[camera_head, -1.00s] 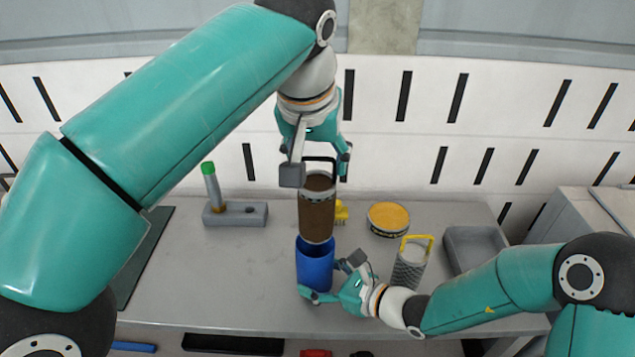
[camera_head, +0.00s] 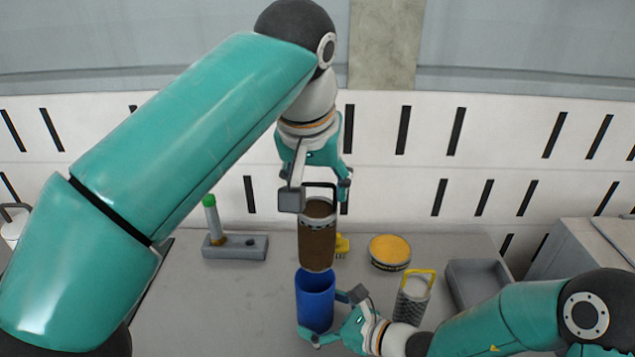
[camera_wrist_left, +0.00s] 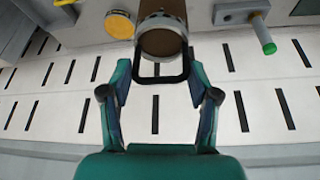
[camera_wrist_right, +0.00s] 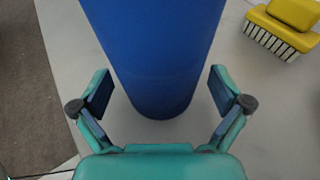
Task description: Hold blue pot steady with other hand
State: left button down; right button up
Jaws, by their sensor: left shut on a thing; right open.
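My left gripper (camera_head: 320,188) is shut on the black handle of a brown cylinder with a metal rim (camera_head: 317,243). The handle (camera_wrist_left: 157,80) spans between its fingers in the left wrist view, with the cylinder (camera_wrist_left: 162,42) beyond. The cylinder hangs upright over the blue pot (camera_head: 315,302). Its lower end overlaps the pot's rim in the picture; I cannot tell whether it is inside. The pot stands upright on the table. My right gripper (camera_head: 328,316) is open low beside it. In the right wrist view, the blue pot (camera_wrist_right: 155,55) is between the open fingers, with gaps at both sides.
A grey block with a green-tipped post (camera_head: 235,247) stands left. A yellow brush (camera_wrist_right: 285,25) lies behind the pot. A round yellow-topped tin (camera_head: 389,252), a grey perforated cylinder with yellow handle (camera_head: 412,299) and a grey tray (camera_head: 480,280) are right.

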pick_arm(q)
jog(key=shift+r, duration=0.1)
pick_arm(e)
jog(key=v, duration=1.1)
jog(key=shift+s+d+r, duration=0.15)
jog(key=shift+d+r, duration=0.05)
jog(key=shift+d, duration=0.05)
pick_arm(q)
jog(key=shift+r+p, duration=0.45)
jog(key=shift+p, duration=0.05)
pick_arm(e)
jog(key=shift+s+d+r, duration=0.1)
jog(key=shift+r, duration=0.4)
pick_arm(q)
notch_tip(320, 180, up, 4)
jog(key=p, duration=0.4)
jog(key=shift+p, duration=0.35)
pick_arm(e)
notch_tip(320, 180, up, 5)
jog(key=shift+f, duration=0.2)
